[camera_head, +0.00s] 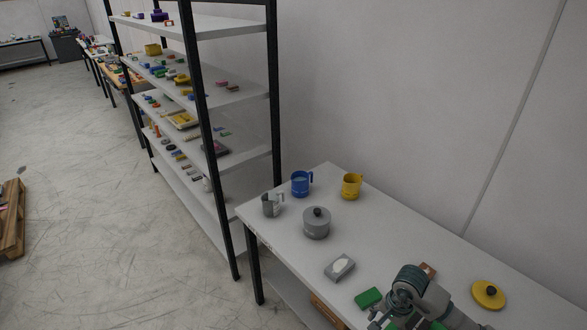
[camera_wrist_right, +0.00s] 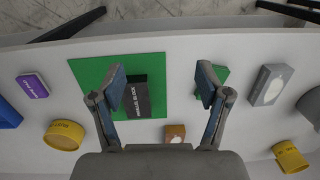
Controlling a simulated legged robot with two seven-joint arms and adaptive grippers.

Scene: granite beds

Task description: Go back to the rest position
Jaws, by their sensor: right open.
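My right gripper (camera_wrist_right: 160,80) is open, its two fingers wide apart above the table. In the wrist view, a dark labelled block (camera_wrist_right: 137,97) lies on a green mat (camera_wrist_right: 88,72) and shows between the fingers, nearer the left one. Neither finger appears closed on it. A green block (camera_wrist_right: 219,74) shows partly behind the right finger; it also shows in the head view (camera_head: 368,298). My right arm (camera_head: 412,283) comes into the head view at the bottom, and its gripper is partly cut off there. My left gripper is not in view.
On the white table (camera_head: 280,250) stand a grey pot (camera_head: 316,224), a blue mug (camera_head: 301,184), a yellow mug (camera_head: 351,186), a grey mug (camera_head: 271,205), a grey box (camera_head: 340,268) and a yellow-lidded thing (camera_head: 488,294). A loaded shelf rack (camera_head: 232,170) stands beyond; floor at left is open.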

